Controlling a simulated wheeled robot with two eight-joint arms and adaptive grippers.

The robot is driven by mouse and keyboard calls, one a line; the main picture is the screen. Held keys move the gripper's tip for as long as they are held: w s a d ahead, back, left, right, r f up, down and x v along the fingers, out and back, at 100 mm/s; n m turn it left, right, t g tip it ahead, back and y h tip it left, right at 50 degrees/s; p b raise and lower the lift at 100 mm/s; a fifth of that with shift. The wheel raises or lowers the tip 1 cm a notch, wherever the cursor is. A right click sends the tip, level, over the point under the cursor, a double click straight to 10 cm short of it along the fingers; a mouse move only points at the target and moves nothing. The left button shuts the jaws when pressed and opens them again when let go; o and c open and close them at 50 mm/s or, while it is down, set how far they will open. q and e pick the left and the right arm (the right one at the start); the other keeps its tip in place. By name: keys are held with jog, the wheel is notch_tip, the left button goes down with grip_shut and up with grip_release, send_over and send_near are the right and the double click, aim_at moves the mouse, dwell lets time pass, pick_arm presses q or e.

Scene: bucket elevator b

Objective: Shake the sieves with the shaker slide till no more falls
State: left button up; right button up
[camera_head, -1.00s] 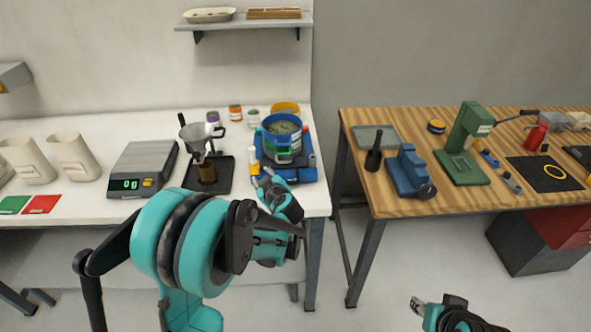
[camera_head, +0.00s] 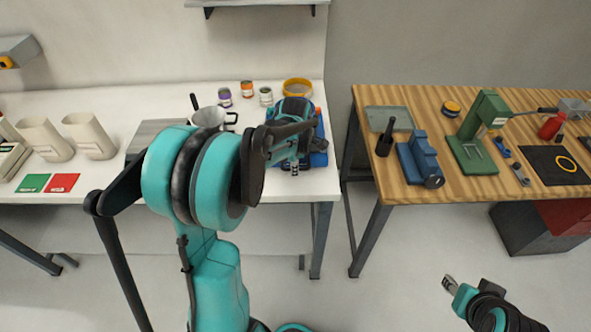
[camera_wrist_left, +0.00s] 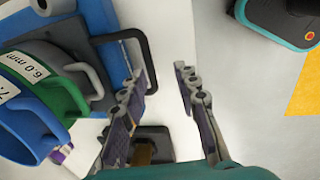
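The sieve stack stands on the blue shaker (camera_head: 319,158) at the right end of the white bench, mostly hidden behind my left arm in the head view. In the left wrist view a blue sieve (camera_wrist_left: 22,125) and a green sieve (camera_wrist_left: 60,88) labelled 6.0 mm lie at left. A dark loop handle (camera_wrist_left: 104,40) stands beside them. My left gripper (camera_wrist_left: 160,88) is open, with one finger close to the loop handle; whether they touch is unclear. Nothing shows between the fingers. My right gripper (camera_head: 449,284) is at lower right, away from the benches; its opening is unclear.
A funnel (camera_head: 208,117) stands left of the shaker, with a scale (camera_head: 157,134) partly behind my arm. Small jars (camera_head: 247,89) and a yellow-rimmed sieve (camera_head: 297,87) are behind. Beige containers (camera_head: 90,135) stand at left. A wooden bench (camera_head: 455,192) with tools is at right.

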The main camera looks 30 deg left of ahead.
pick_arm(q)
notch_tip(320, 180, down, 2)
jog(key=shift+w+a+f, duration=0.1)
jog(key=shift+w, duration=0.05)
grip_shut()
jog(key=w+a, duration=0.2)
jog(key=w, duration=0.1)
jog(key=shift+w, duration=0.2)
grip_release()
